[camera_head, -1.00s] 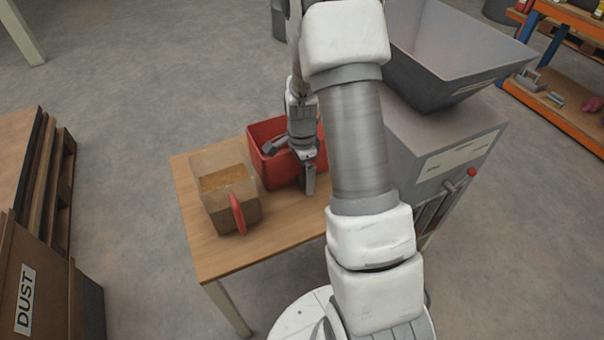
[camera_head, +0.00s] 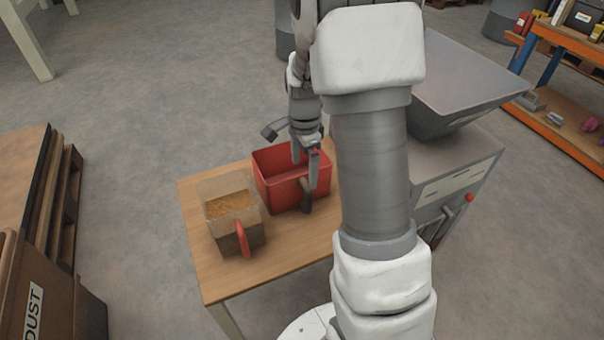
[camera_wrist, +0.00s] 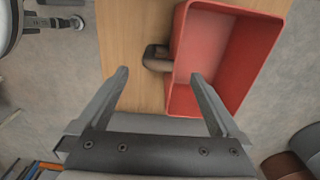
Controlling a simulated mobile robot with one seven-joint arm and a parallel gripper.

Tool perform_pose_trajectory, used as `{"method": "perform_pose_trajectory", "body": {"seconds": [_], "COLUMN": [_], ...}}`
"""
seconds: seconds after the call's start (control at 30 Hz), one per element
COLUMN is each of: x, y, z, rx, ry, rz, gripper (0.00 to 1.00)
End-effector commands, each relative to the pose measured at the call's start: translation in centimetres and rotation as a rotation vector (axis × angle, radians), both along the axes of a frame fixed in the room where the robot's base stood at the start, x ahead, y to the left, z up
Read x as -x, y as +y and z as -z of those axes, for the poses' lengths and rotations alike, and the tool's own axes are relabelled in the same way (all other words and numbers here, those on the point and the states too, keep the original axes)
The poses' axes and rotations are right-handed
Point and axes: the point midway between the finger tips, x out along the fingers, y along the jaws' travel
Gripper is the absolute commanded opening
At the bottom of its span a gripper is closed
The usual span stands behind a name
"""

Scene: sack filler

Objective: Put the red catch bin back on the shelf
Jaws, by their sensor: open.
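The red catch bin (camera_head: 280,187) stands upright on the small wooden table (camera_head: 262,258), open at the top, and looks empty. A dark handle (camera_head: 305,197) sticks out from its near side. My gripper (camera_head: 305,160) is open and empty above the bin's near rim, its fingers pointing down. In the wrist view the red bin (camera_wrist: 181,85) lies ahead and to the right, and its handle (camera_wrist: 152,60) shows just beyond and between the open fingertips (camera_wrist: 160,75). I see no contact with the handle. The orange-and-blue shelf (camera_head: 553,122) stands at the far right.
A clear-sided container of grain with a red handle (camera_head: 243,238) stands left of the bin on the table. The grey hopper machine (camera_head: 465,100) is close on the right. Stacked boards and a dust box (camera_head: 35,290) stand at left. Open floor lies behind the table.

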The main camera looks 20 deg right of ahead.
Motion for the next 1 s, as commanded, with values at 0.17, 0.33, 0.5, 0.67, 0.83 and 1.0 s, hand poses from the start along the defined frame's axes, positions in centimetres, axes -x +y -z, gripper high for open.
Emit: {"method": "perform_pose_trajectory", "body": {"seconds": [0.17, 0.33, 0.5, 0.67, 0.83, 1.0], "x": [1.1, 3.4, 6.3, 9.5, 13.0, 16.4], "y": [1.7, 3.8, 5.7, 7.4, 8.8, 9.7], "z": [-4.2, -9.1, -13.2, -16.2, -18.5, -19.7], "rx": [0.001, 0.021, 0.061, 0.118, 0.201, 0.295], "ry": [-0.063, -0.138, -0.210, -0.271, -0.327, -0.363], "rz": [-0.165, -0.408, -0.649, -0.880, -1.117, -1.325], "gripper": [1.00, 1.00, 1.00, 1.00, 1.00, 1.00]}}
